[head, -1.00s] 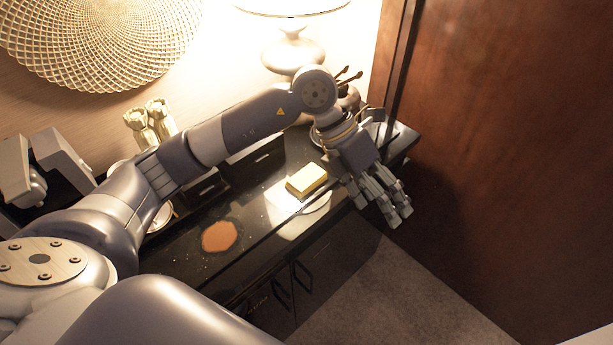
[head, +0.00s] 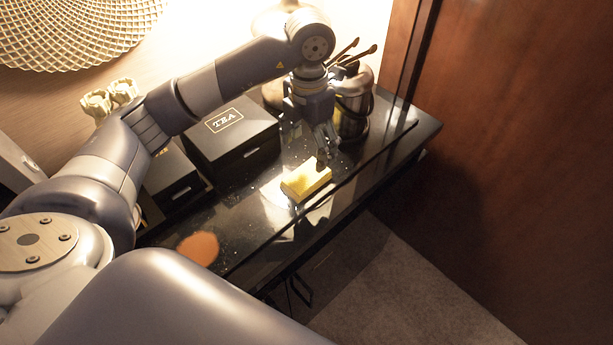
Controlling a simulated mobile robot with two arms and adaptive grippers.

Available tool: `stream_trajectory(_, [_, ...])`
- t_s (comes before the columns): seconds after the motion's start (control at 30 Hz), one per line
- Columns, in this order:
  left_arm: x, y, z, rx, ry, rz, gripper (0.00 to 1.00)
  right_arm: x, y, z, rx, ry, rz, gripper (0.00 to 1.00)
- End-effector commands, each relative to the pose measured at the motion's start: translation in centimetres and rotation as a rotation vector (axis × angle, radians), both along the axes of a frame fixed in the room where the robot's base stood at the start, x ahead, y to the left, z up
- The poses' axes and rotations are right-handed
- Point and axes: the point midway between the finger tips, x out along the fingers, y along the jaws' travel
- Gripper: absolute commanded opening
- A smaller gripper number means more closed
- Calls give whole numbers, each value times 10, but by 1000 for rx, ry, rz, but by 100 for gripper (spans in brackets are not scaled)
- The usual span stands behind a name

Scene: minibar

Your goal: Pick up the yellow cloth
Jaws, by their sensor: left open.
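The yellow cloth (head: 303,184) is a small folded block lying flat on the dark glossy counter (head: 262,221). My left gripper (head: 318,158) points down just above and behind the cloth's far right side. Its fingers are open and nothing shows between them. I cannot tell whether a fingertip touches the cloth. My right gripper is not in view.
A black TEA box (head: 231,138) stands behind the cloth, left of my gripper. A dark metal bucket (head: 354,108) with tongs stands close on the right. An orange-brown patch (head: 199,248) lies on the counter. A wooden panel (head: 520,130) rises at the right.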

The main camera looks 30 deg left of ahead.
Motion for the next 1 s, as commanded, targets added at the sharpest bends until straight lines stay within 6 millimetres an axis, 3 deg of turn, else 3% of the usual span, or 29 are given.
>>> stream_trajectory(0.13, [-1, 0, -23, 1, 5, 1, 77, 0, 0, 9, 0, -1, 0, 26])
stream_trajectory(0.43, [-1, 2, -48, -1, 4, 0, 77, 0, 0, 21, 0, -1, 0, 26])
stream_trajectory(0.7, [-1, 5, -85, -1, 3, -2, 77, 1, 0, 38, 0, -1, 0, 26])
stream_trajectory(1.0, [0, 5, -90, -1, -1, -2, 74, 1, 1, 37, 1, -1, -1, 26])
